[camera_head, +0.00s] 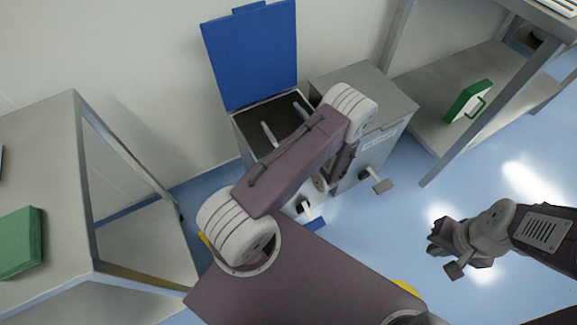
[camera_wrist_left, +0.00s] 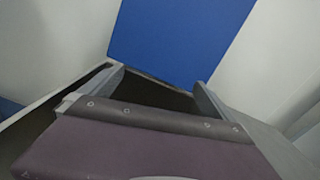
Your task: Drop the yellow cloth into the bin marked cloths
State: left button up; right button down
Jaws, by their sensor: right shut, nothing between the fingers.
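A bin with its blue lid (camera_head: 252,58) raised stands against the wall; its opening is dark inside. The lid also shows in the left wrist view (camera_wrist_left: 180,40). My left gripper (camera_head: 284,122) is over this opening, fingers apart, with nothing visible between them; the left wrist view shows the same open fingers (camera_wrist_left: 155,92). I see no yellow cloth. The inside of the bin is too dark and too covered to tell what lies there, and my left arm hides its front and any marking. My right gripper (camera_head: 444,250) is shut and empty, over the floor at the right.
A closed grey bin (camera_head: 362,92) with a small unreadable label and a pedal stands right of the open one. A metal table (camera_head: 75,130) with a green box (camera_head: 20,242) is at left. A shelf (camera_head: 425,100) with a green-and-white case (camera_head: 468,101) is at right. Blue floor (camera_head: 390,225) is clear between.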

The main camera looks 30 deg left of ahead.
pick_arm(q)
jog(key=p+v, duration=0.2)
jog(key=v, duration=0.7)
jog(key=shift+p, duration=0.3)
